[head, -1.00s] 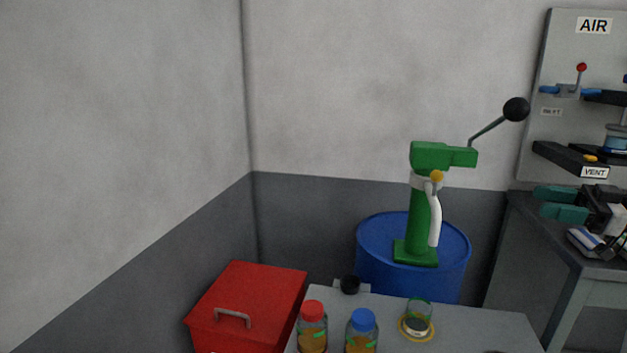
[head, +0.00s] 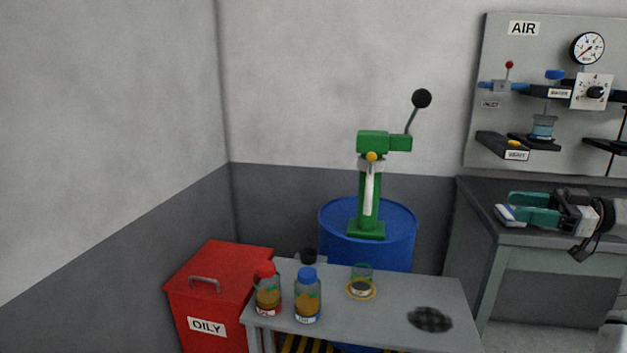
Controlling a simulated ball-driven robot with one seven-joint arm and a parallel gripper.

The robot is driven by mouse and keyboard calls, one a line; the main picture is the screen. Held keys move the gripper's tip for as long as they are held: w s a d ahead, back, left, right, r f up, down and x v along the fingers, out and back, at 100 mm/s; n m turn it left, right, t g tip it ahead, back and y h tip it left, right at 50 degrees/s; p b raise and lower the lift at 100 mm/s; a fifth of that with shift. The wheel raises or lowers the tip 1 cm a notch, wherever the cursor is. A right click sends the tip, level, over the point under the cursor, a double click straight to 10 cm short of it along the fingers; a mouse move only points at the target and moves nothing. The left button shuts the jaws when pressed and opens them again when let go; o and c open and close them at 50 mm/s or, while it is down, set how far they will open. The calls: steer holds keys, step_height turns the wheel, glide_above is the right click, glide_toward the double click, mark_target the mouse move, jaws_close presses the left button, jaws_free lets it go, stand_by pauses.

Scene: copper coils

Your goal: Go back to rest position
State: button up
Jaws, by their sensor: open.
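My gripper (head: 514,208) shows at the right of the head view, with its two teal fingers pointing left and spread apart. Nothing shows between them. It appears above or in front of the grey workbench (head: 545,258), but the exact gap to the bench top is hard to tell. My dark wrist and pale arm run off the right edge.
A panel (head: 480,70) with valves and a gauge (head: 588,48) stands behind the bench. A green hand pump (head: 370,195) tops a blue drum (head: 335,225). A low grey table (head: 390,310) holds a red-capped bottle (head: 267,293) and a blue-capped bottle (head: 307,297). A red bin (head: 230,265) stands left.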

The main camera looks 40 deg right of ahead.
steer(key=w+a+f+m+g, duration=0.1)
steer(key=w+a+f, duration=0.25)
steer(key=f, duration=0.25)
steer(key=w+a+f+m+g+h, duration=0.1)
steer(key=w+a+f+m, duration=0.1)
steer(key=w+a+f, duration=0.3)
steer(key=w+a+f+m+g, duration=0.1)
steer(key=a+f, duration=0.2)
steer(key=f, duration=0.4)
steer(key=a+f+m+g+h, duration=0.25)
steer(key=a+f+g, duration=0.25)
steer(key=a+f, duration=1.15)
steer(key=s+a+f+m+g+h, duration=0.1)
steer(key=s+a+f+g+h, duration=0.1)
steer(key=s+a+f+g, duration=0.55)
steer(key=s+a+r+t+h, duration=0.15)
steer(key=s+a+h, duration=0.35)
steer(key=s, duration=0.8)
step_height(320, 180, up, 17)
steer(key=y+p, duration=0.1)
steer(key=p, duration=1.6)
steer(key=shift+a+f, duration=0.15)
steer(key=shift+a, duration=0.1)
